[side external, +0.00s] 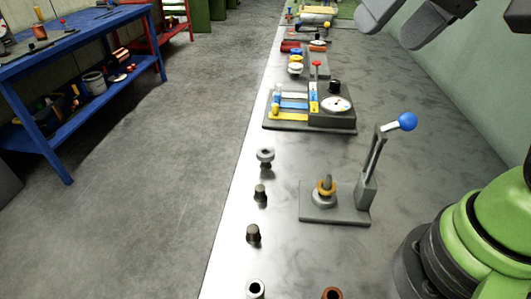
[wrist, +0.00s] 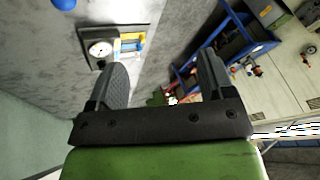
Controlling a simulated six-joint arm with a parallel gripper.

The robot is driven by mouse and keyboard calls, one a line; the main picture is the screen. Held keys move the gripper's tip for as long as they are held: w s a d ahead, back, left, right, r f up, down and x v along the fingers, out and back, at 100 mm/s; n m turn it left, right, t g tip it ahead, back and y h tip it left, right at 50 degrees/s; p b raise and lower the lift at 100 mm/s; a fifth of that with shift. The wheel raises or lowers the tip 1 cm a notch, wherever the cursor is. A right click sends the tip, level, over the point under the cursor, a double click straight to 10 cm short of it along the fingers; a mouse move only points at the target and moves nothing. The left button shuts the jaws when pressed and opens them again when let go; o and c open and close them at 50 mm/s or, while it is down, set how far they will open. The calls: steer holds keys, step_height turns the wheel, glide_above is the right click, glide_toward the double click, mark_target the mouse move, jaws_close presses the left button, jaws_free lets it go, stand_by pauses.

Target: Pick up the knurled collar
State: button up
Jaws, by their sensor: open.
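My gripper (side external: 388,32) is at the top right in the side view, open and empty, high above the bench and apart from everything on it. In the wrist view its two fingers (wrist: 164,66) are spread wide with nothing between them. Small round parts stand in a line along the bench's left side: a silver flanged part (side external: 265,156), two dark knob-like parts (side external: 260,192) (side external: 253,234) and a pale-rimmed dark ring (side external: 255,288). A copper-coloured ring (side external: 331,293) is at the bottom edge. I cannot tell which is the knurled collar. None shows clearly in the wrist view.
A grey fixture (side external: 307,207) carries a blue-knobbed lever (side external: 406,122) and a gold ring on a post (side external: 326,187). Behind it stands a gauge block (side external: 337,104), also in the wrist view (wrist: 100,48). A blue workbench (side external: 55,50) stands across the aisle.

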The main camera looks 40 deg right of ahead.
steer(key=w+f+g, duration=0.2)
steer(key=w+f, duration=0.1)
steer(key=w, duration=0.6)
steer(key=g+h, duration=0.2)
steer(key=g, duration=0.2)
glide_above(265, 147)
steer(key=shift+n, duration=0.4)
steer(key=f, duration=1.4)
steer(key=a+f, duration=0.1)
steer(key=f, duration=0.6)
steer(key=shift+s+f, duration=0.15)
steer(key=shift+s, duration=0.2)
steer(key=shift+s+d+f, duration=0.1)
steer(key=shift+f, duration=1.3)
steer(key=shift+s+f, duration=0.1)
steer(key=shift+f, duration=1.25)
steer(key=c, duration=1)
step_height(265, 147, up, 10)
steer(key=s, duration=0.6)
steer(key=s+d, duration=0.1)
steer(key=s, duration=0.4)
steer(key=s+d, duration=0.1)
steer(key=s, duration=0.4)
steer(key=shift+d+f, duration=0.25)
steer(key=shift+f, duration=0.1)
